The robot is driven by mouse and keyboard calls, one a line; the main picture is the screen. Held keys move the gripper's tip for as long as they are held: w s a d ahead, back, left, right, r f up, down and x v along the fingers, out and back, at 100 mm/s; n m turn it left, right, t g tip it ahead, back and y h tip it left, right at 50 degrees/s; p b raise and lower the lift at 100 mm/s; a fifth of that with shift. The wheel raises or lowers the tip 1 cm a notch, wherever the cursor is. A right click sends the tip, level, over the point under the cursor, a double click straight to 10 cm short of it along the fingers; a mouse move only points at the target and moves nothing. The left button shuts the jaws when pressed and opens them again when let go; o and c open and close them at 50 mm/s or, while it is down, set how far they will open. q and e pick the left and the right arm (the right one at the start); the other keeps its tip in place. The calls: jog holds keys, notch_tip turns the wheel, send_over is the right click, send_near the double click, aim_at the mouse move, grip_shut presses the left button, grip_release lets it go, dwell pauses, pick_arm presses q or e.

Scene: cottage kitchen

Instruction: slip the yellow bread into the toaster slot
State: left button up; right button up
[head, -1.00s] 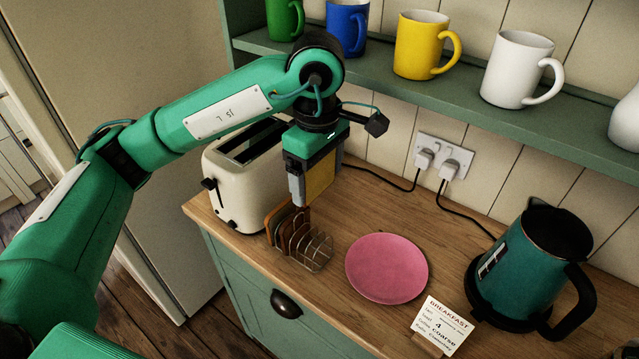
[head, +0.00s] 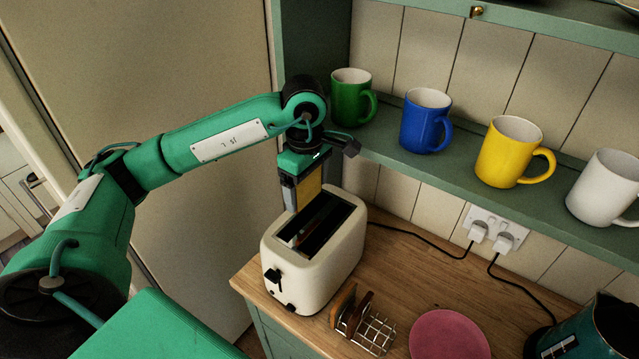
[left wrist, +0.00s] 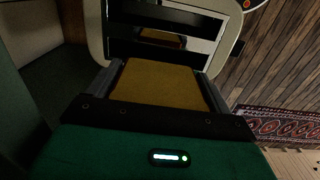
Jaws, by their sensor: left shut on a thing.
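The cream toaster (head: 340,262) stands on the wooden counter, with two long dark slots in its top and a black lever on its near end. My left gripper (head: 304,196) points down at the toaster's far side, shut on the yellow bread (head: 312,186). The bread's lower edge is hidden by the toaster's top or sits just above it; I cannot tell whether it is inside a slot. In the left wrist view the bread (left wrist: 158,86) lies between the fingers, its far edge close to the dark slots of the toaster (left wrist: 97,42). My right gripper is not in view.
A wire toast rack (head: 374,334) with brown slices stands right of the toaster, beside a pink plate (head: 448,336). A teal kettle (head: 598,335) is at the lower right. A shelf (head: 398,150) with several mugs runs close behind the arm. Cords cross the counter's back.

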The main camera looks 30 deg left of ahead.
aim_at(306, 213)
pick_arm(q)
jog(key=shift+w+a, duration=0.1)
jog(key=shift+a, duration=0.35)
jog(key=shift+d+f, duration=0.15)
jog(key=shift+f, duration=0.6)
notch_tip(306, 213, down, 2)
jog(key=shift+b, duration=0.5)
notch_tip(306, 213, down, 3)
jog(key=b, duration=0.3)
jog(key=shift+f+b, duration=1)
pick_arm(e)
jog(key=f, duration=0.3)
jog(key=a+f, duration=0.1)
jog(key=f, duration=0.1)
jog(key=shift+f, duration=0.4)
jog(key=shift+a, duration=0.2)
